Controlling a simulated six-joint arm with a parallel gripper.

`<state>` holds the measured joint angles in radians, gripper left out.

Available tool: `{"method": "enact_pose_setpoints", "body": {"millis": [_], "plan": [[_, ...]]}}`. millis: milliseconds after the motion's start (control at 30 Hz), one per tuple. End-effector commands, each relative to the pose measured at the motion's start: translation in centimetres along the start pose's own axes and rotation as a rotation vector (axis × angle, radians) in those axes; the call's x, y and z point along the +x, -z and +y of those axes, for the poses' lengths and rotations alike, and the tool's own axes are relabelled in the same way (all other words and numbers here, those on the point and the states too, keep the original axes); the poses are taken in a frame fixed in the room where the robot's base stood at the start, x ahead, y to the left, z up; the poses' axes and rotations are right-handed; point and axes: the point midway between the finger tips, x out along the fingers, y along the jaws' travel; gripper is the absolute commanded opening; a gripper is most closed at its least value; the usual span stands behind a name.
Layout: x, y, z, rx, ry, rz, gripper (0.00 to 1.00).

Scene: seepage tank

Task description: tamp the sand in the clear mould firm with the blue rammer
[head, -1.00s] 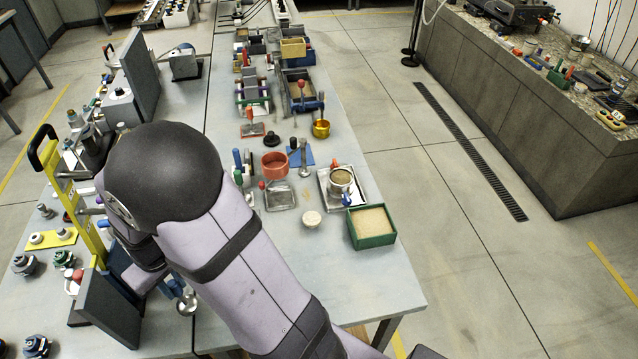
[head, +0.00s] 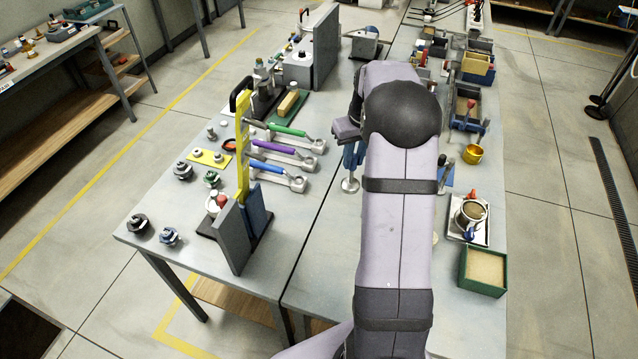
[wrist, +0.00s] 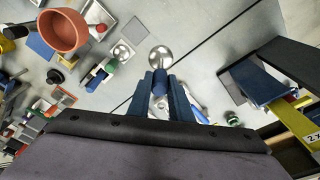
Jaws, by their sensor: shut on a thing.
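My gripper (head: 353,150) is shut on the blue rammer. In the wrist view the blue handle (wrist: 160,82) stands between my fingertips, with its round silver foot (wrist: 160,57) beyond them. In the head view the foot (head: 349,184) hangs down over the left part of the near bench. The mould of sand (head: 470,212) stands on a pale tray at the right side of the bench, to the right of my arm and well apart from the rammer. How firm the sand is cannot be told.
A green box of sand (head: 484,268) stands in front of the tray, and a brass pot (head: 472,154) behind it. A red bowl (wrist: 68,32) shows in the wrist view. My arm hides the bench middle.

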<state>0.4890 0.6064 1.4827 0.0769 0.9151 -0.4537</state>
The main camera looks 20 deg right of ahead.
Motion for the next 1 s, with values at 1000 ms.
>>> {"method": "enact_pose_setpoints", "body": {"millis": [1000], "plan": [[-4.6,-12.3,32.6,0.489,-0.074,0.0,0.0]]}}
